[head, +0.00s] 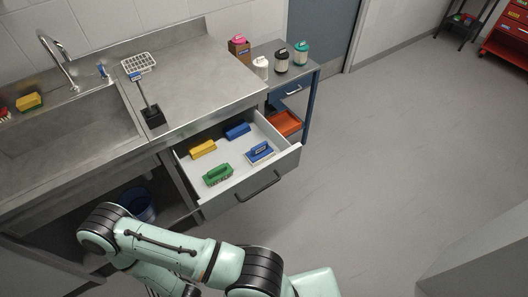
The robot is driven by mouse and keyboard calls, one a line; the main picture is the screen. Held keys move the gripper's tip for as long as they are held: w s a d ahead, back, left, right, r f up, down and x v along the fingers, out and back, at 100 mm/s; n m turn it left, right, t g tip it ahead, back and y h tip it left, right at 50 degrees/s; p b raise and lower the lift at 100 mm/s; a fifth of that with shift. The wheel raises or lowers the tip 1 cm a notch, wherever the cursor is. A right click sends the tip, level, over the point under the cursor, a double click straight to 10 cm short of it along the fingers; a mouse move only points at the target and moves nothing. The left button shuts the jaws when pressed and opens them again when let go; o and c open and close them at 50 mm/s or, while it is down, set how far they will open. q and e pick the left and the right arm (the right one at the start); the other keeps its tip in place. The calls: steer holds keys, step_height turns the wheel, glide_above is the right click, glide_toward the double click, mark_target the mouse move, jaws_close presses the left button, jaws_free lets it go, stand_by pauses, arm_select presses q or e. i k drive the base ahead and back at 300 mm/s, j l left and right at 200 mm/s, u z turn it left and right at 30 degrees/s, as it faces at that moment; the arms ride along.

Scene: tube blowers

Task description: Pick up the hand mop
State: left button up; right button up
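An open drawer (238,196) under the steel counter holds several cleaning tools. One has a blue handle on a flat pale pad (260,152) and lies at the drawer's right side; it looks most like the hand mop, though I cannot be certain. Beside it are a green-handled brush (218,175), a yellow block (203,149) and a blue block (237,130). One of my arms shows along the bottom, in front of and below the drawer. Neither gripper can be made out, and nothing is seen touching the tools.
The drawer front has a dark handle (264,186). On the counter (195,75) stand a long-handled tool in a black holder (152,115) and a white rack (138,64). A sink (60,135) is at left. A blue cart (310,100) with bottles stands behind. Floor at right is clear.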

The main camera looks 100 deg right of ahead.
mark_target(260, 153)
steer(key=z, duration=3.35)
steer(key=i+l+u, duration=0.1)
steer(key=l, duration=0.5)
steer(key=l+u, duration=0.15)
steer(key=l, duration=0.4)
steer(key=i+l, duration=0.05)
